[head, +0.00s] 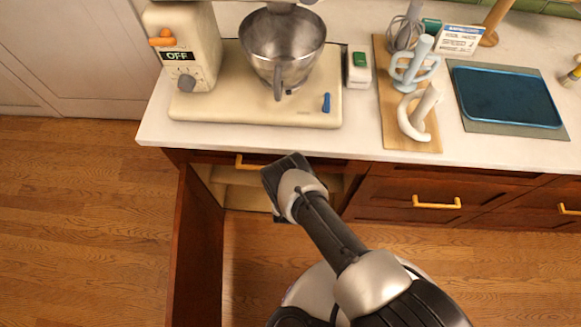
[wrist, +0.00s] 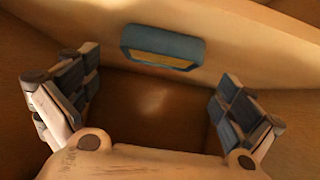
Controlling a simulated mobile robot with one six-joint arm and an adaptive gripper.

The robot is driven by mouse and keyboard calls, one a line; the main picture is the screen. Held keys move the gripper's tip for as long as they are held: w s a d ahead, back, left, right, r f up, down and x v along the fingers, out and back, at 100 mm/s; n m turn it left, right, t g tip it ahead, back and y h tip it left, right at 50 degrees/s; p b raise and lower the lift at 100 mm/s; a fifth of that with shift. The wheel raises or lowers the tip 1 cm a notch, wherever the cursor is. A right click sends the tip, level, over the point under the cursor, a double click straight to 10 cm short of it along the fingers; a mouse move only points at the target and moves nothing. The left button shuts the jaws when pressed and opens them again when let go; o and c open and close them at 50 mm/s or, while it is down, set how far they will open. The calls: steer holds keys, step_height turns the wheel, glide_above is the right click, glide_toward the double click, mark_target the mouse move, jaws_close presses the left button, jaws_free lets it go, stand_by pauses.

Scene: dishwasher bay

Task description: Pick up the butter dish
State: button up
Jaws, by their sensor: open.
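In the wrist view, a small blue item with a yellow front panel (wrist: 162,47) sits at the upper middle, against a pale shelf edge inside the cabinet. It looks like the butter dish, though I cannot be sure. My gripper (wrist: 155,85) is open, with one padded finger at left and one at right. Nothing is between the fingers, and the blue item lies beyond them, apart from both. In the head view my arm reaches toward the open cabinet under the counter. The fingertips and the blue item are hidden there.
The open cabinet door (head: 196,250) stands out at left of my arm. The white counter (head: 250,143) overhangs the cabinet. On it are a stand mixer (head: 190,60), a green-and-white box (head: 358,70), a wooden board (head: 410,143) with mixer attachments, and a blue tray (head: 505,97).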

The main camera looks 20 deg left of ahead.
steer(key=b+x, duration=0.2)
steer(key=x, duration=0.3)
steer(key=shift+b, duration=0.3)
steer(key=shift+c, duration=0.5)
steer(key=c, duration=1.2)
